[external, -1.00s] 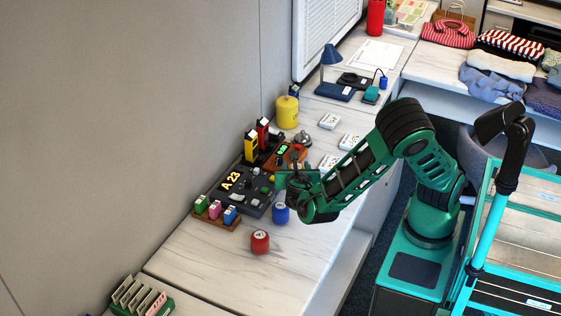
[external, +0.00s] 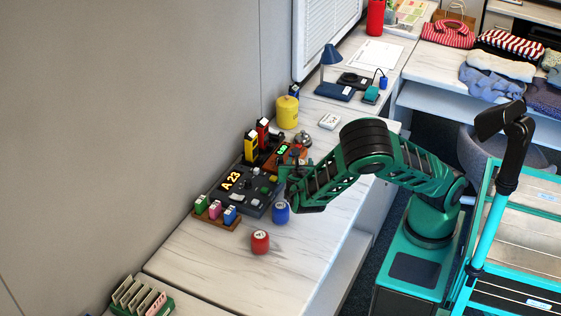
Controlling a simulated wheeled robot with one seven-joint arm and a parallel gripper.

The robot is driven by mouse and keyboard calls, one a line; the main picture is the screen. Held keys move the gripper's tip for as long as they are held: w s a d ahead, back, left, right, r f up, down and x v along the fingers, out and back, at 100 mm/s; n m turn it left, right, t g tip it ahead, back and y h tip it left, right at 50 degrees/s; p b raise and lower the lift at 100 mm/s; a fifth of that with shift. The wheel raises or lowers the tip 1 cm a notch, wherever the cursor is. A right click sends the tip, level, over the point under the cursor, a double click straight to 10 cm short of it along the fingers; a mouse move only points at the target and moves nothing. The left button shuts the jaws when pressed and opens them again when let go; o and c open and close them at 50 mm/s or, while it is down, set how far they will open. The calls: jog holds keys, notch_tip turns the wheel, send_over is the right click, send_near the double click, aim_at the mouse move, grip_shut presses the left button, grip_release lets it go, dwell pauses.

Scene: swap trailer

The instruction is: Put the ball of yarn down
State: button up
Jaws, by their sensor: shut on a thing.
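My gripper (external: 285,183) is over the white counter, at the right edge of the dark console, just above and behind a blue cylinder. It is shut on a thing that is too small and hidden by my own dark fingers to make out. No ball of yarn can be told apart in this view. The blue cylinder (external: 281,213) and a red cylinder (external: 260,242) stand upright on the counter, the red one nearer the front left.
The dark console (external: 246,190) shows "A 23". A rack of small coloured blocks (external: 216,212) stands at its front left. A yellow canister (external: 287,112), a bell (external: 303,139) and a white card (external: 330,121) lie behind. The counter front (external: 215,268) has bare room.

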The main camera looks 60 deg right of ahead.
jog(key=shift+f, duration=2.05)
jog(key=shift+f, duration=0.15)
jog(key=shift+s+f, duration=0.1)
jog(key=shift+f, duration=0.4)
jog(key=o, duration=1)
jog(key=shift+a, duration=0.1)
jog(key=shift+w+r, duration=0.3)
jog(key=shift+r, duration=0.2)
jog(key=v, duration=1.2)
jog(key=shift+s+r, duration=0.15)
jog(key=shift+s, duration=0.1)
